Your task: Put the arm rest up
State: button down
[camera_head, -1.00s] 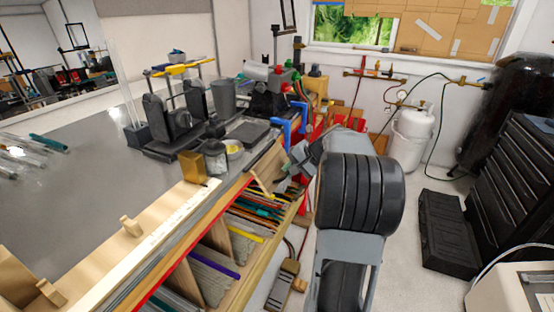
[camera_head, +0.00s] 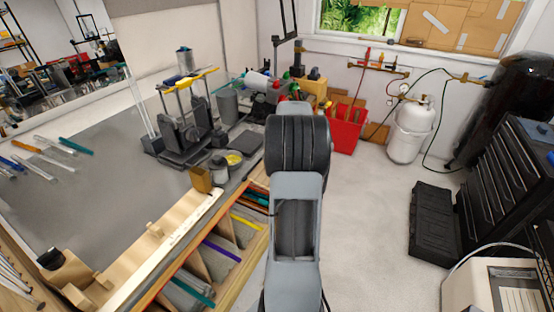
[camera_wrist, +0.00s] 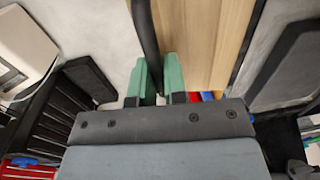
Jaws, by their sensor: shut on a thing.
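In the wrist view, my gripper (camera_wrist: 160,83) has two green fingers closed around the lower end of a black bar (camera_wrist: 145,35). The bar runs up out of the picture between the fingertips, along the left edge of a light wooden panel (camera_wrist: 200,40). I cannot tell for certain whether this bar is part of the arm rest. In the head view, my own arm hides the gripper and what it holds.
A workbench (camera_head: 85,185) with burner equipment (camera_head: 185,125) and glass rods (camera_head: 55,145) is at left. A red bin (camera_head: 347,130), a white tank (camera_head: 408,135), a black case (camera_head: 434,222) and a black drawer cabinet (camera_head: 510,190) stand right. Open floor lies between.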

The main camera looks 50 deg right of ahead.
jog(key=shift+w+r, duration=0.2)
jog(key=shift+r, duration=0.25)
jog(key=shift+a+r+p, duration=0.1)
jog(key=shift+p, duration=0.2)
jog(key=c, duration=1.2)
grip_release()
jog(key=shift+w, duration=0.1)
jog(key=r, duration=0.4)
jog(key=s+r, duration=0.1)
jog(key=r, duration=0.4)
jog(key=r+b, duration=0.1)
jog(key=r, duration=0.3)
jog(key=shift+s+r, duration=0.2)
jog(key=shift+r, duration=0.15)
